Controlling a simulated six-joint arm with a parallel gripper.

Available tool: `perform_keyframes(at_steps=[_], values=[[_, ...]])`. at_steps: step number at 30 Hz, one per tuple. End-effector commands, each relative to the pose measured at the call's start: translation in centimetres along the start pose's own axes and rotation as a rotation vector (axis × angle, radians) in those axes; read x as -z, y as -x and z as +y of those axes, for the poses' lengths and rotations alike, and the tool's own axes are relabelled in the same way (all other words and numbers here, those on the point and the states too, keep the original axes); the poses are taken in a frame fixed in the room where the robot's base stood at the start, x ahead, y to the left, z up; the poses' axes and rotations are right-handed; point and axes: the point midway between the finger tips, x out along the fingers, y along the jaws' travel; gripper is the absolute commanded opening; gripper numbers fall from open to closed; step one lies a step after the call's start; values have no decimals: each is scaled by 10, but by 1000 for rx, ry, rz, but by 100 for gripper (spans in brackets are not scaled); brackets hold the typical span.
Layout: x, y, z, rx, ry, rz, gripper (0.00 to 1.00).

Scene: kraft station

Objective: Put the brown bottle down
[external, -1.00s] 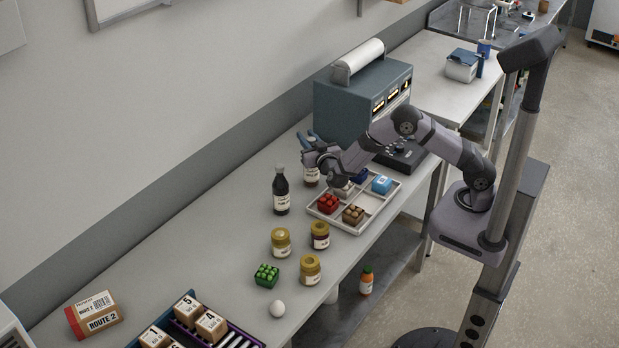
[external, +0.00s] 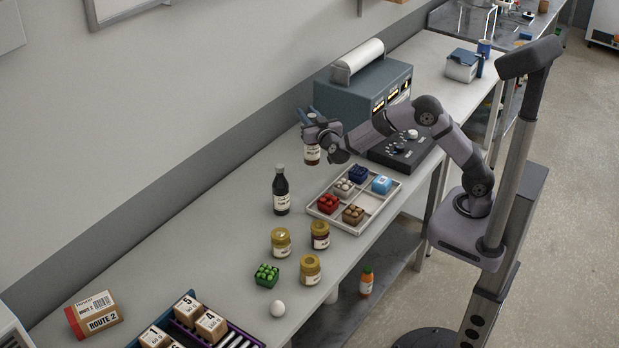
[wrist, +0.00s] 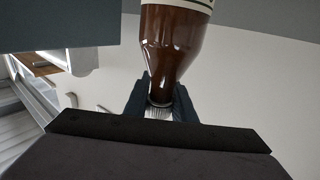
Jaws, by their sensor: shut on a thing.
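The brown bottle (external: 312,154) hangs below my gripper (external: 312,120), near the back of the bench and in front of the grey-blue machine. In the wrist view the bottle (wrist: 172,45) is brown and glossy, with a pale label edge at the top of the picture. My gripper's two dark blue fingers (wrist: 160,104) are shut around its neck and ribbed cap. The bottle looks upright in the external view. Its base appears clear of the bench top, but the exact gap is hard to tell.
A dark bottle (external: 281,192) stands left of the held bottle. The grey-blue machine (external: 345,102) is close behind and right. Jars (external: 280,242) stand nearer. Bench (external: 235,215) left of the dark bottle is clear.

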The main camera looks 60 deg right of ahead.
Motion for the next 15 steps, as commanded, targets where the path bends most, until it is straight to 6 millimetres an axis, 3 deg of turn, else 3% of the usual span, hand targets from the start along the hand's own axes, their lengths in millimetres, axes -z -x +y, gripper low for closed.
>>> perform_keyframes(at_steps=[8, 15], values=[[8, -24, 36, -71, -5, 7, 0], [33, -52, 94, -172, -7, 8, 0]])
